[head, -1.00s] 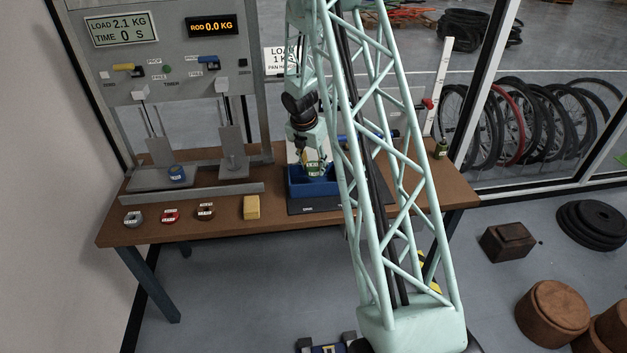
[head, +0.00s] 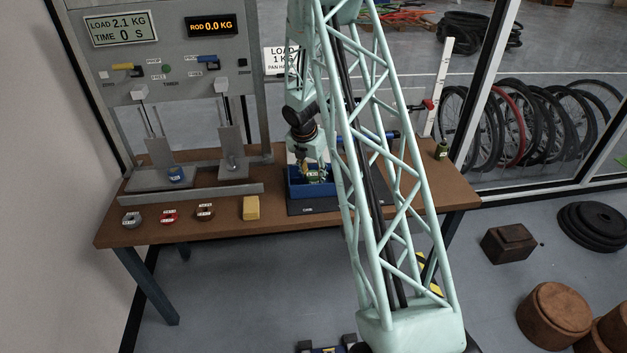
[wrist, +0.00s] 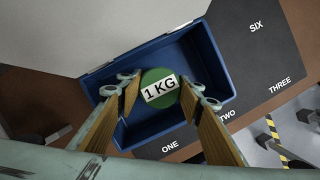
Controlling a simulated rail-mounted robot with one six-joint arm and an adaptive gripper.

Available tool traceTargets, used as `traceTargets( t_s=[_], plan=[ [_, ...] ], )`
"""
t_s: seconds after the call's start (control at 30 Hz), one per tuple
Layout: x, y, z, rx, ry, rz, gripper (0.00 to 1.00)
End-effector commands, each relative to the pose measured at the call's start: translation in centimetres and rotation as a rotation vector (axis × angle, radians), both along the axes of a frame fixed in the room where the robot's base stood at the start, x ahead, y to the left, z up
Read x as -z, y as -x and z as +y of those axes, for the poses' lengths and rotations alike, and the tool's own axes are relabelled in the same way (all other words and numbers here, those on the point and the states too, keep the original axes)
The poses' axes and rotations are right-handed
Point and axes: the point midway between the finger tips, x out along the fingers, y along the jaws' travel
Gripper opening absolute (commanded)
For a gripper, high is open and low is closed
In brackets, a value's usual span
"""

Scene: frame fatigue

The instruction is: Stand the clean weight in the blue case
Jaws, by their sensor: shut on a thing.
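The clean weight looks like a green round weight with a white "1 KG" label (wrist: 160,91) in the wrist view. My gripper (wrist: 160,97) is shut on it, one finger on each side. The weight is inside the outline of the blue case (wrist: 205,58), over its floor; I cannot tell whether it touches the floor. In the head view my gripper (head: 312,172) reaches down into the blue case (head: 317,189), and the weight is small and partly hidden there.
A dark mat (wrist: 250,75) marked with number words lies beside the case. Several ring weights (head: 168,217) and a yellow block (head: 251,208) line the table's front edge. A test stand with a blue weight (head: 176,174) stands at left. A green item (head: 442,149) stands at far right.

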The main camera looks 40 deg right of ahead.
Motion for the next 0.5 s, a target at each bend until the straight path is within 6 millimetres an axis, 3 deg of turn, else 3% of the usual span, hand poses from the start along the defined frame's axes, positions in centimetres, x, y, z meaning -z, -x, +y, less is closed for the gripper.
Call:
traceTargets(
  t_s=[0.2, 0.5],
  plan=[
    [1.33, -0.09, -0.05, 0.0, 0.002, -0.002, 0.07],
    [1.37, -0.1, -0.04, -0.001, 0.001, -0.003, 0.07]
  ],
)
